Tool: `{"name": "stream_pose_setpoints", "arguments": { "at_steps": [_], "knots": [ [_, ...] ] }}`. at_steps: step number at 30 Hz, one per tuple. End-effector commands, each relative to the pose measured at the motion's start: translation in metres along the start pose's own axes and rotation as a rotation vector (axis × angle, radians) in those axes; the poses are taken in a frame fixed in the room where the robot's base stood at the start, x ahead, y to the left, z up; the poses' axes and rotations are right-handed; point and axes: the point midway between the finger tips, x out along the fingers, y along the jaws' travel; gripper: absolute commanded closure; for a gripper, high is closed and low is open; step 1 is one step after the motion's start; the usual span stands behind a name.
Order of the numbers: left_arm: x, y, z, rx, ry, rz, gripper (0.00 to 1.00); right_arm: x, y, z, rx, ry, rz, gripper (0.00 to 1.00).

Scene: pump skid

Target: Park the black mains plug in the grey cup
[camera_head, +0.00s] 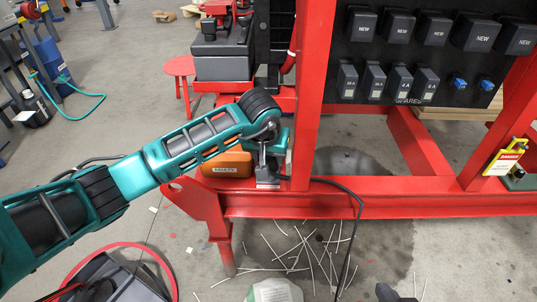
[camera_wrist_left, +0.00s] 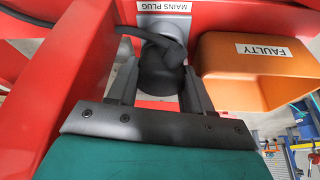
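The black mains plug (camera_wrist_left: 160,75) shows in the left wrist view between the fingers of my left gripper (camera_wrist_left: 162,92). Both fingers lie against its sides, and its black cable bends off to the left. A grey rounded rim, which looks like the grey cup (camera_wrist_left: 168,25), shows just behind the plug under a MAINS PLUG label. The plug hides most of the cup, and I cannot tell whether it sits inside. In the head view my left gripper (camera_head: 268,165) points down at the red frame, beside the orange bin. My right gripper cannot be made out clearly.
An orange FAULTY bin (camera_wrist_left: 258,72) stands close right of the gripper. A red upright post (camera_head: 311,90) and red beam (camera_head: 400,203) border the spot. The black cable (camera_head: 358,215) hangs over the beam to the floor. A black panel (camera_head: 430,55) with several boxes is at right.

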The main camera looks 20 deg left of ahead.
Motion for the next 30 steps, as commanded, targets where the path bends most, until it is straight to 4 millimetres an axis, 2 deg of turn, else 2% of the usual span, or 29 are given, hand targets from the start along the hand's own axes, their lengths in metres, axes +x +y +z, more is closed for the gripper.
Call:
{"name": "stream_pose_setpoints", "arguments": {
  "at_steps": [2, 9, 20, 22, 24, 30],
  "knots": [
    [0.004, 0.000, 0.004, 0.000, -0.008, -0.002, 0.43, 0.000, 0.000, 0.001, 0.000, 0.000, 0.000, 1.00],
    [0.005, -0.002, 0.005, -0.001, -0.012, -0.006, 0.20, 0.000, 0.000, 0.001, 0.000, -0.001, 0.000, 1.00],
    [0.007, -0.003, 0.007, -0.002, -0.018, -0.010, 0.20, 0.000, -0.001, 0.002, 0.001, -0.007, -0.002, 1.00],
    [0.006, -0.003, 0.007, -0.002, -0.018, -0.010, 0.20, -0.003, -0.006, -0.012, 0.003, 0.001, -0.016, 1.00],
    [-0.012, -0.004, 0.004, -0.001, -0.013, -0.011, 0.20, -0.007, -0.006, -0.021, 0.003, 0.013, -0.015, 1.00],
    [-0.063, -0.002, 0.000, 0.002, -0.002, -0.006, 0.20, -0.013, -0.003, -0.022, 0.003, 0.003, -0.003, 1.00]
  ]
}}
